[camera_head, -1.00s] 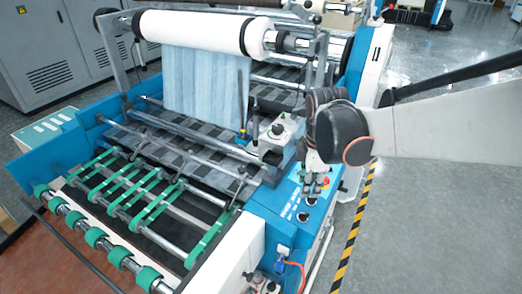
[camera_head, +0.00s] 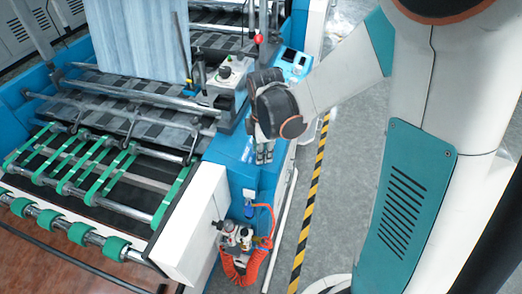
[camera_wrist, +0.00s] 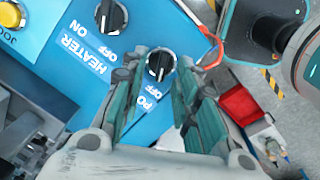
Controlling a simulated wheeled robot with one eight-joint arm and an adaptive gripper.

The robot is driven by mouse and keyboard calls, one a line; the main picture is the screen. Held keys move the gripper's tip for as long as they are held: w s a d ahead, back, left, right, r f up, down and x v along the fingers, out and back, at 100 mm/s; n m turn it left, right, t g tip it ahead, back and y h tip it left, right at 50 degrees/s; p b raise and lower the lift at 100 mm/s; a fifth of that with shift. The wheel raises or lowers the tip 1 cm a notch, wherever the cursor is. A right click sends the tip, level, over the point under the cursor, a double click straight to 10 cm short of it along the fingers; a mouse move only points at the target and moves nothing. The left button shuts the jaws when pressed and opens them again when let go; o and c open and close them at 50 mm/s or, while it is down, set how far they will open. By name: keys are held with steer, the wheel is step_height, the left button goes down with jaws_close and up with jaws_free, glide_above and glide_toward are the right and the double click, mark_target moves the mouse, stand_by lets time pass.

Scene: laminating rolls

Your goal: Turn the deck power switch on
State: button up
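The deck power switch (camera_wrist: 160,63) is a round black knob with a pale pointer line, on the blue deck panel (camera_wrist: 82,62). The label beside it is partly covered by a finger; "PO" and "OFF" show. The pointer seems to face the OFF side. My gripper (camera_wrist: 158,78) is open, with one finger on each side of the knob in the wrist view; I cannot tell whether they touch it. In the head view my gripper (camera_head: 264,152) points down over the blue panel, and the knob is hidden there.
A similar black heater knob (camera_wrist: 110,15) sits close by, with ON and OFF labels. A yellow button (camera_wrist: 12,14) is at the corner. An orange hose (camera_head: 250,270) and fittings hang off the panel's front end. Green-banded rollers (camera_head: 80,232) lie to the left.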

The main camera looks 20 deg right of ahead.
steer(key=shift+f, duration=0.2)
jaws_close()
steer(key=shift+m, duration=0.3)
steer(key=m, duration=0.3)
steer(key=m+g, duration=0.1)
steer(key=m, duration=0.1)
steer(key=shift+w+d+y+b, duration=0.1)
steer(key=shift+w+y+b, duration=0.2)
steer(key=m, duration=0.6)
steer(key=shift+w+d+g+y, duration=0.15)
steer(key=shift+d+g+y, duration=0.05)
steer(key=shift+g+y, duration=0.1)
stand_by(0.3)
